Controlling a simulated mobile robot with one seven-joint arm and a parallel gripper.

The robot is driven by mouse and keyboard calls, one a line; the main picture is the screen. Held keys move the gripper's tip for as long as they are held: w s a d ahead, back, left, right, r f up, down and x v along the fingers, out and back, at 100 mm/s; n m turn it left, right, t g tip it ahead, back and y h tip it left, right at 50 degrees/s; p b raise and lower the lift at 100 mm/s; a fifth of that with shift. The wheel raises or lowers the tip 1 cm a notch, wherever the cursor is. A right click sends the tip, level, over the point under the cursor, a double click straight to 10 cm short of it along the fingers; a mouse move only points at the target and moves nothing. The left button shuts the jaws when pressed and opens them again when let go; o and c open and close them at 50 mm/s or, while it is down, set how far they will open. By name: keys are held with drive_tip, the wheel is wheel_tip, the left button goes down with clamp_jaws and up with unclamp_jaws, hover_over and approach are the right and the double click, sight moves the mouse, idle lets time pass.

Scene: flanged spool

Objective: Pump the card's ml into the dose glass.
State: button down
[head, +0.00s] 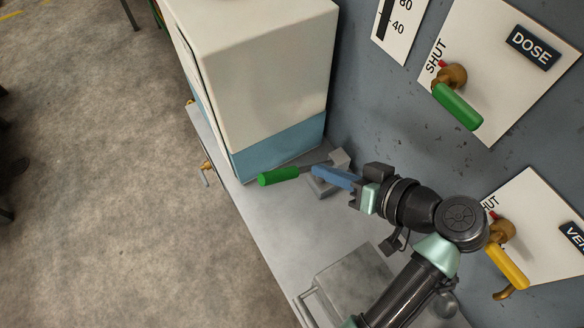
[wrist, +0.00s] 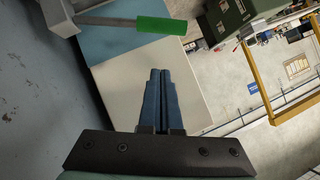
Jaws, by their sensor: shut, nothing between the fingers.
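A lever with a green grip (head: 279,176) and grey rod reaches left from a grey block (head: 340,160) on the bench; its green grip also shows in the wrist view (wrist: 161,25). My gripper (head: 318,172) has its blue fingers shut and empty, just right of the grip and in front of the rod; whether they touch cannot be told. In the wrist view my fingertips (wrist: 158,72) point toward the grip, apart from it in the picture. The DOSE valve (head: 457,106) has a green handle slanting down right from its SHUT mark. No card or dose glass can be made out.
A cream and blue cabinet (head: 255,70) stands on the grey bench (head: 265,215) behind the lever. A yellow-handled valve (head: 508,267), its label partly cut off, is at lower right. A gauge strip (head: 398,22) marked 80 and 40 is cut off above. A grey metal box (head: 350,280) sits in front.

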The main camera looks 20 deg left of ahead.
drive_tip(key=p, duration=0.1)
hover_over(298, 171)
drive_tip(key=s+d, duration=0.2)
drive_tip(key=s, duration=0.1)
wheel_tip(298, 171, down, 3)
drive_tip(key=shift+s+a+f+p, duration=0.15)
drive_tip(key=shift+a+f, duration=0.2)
drive_tip(key=shift+f, duration=0.25)
drive_tip(key=shift+w+a+f+p, duration=0.1)
drive_tip(key=shift+a+f+p, duration=0.1)
drive_tip(key=shift+a+f, duration=0.35)
drive_tip(key=shift+s+a+f+p, duration=0.1)
drive_tip(key=shift+a+f+p, duration=0.1)
drive_tip(key=shift+f, duration=0.5)
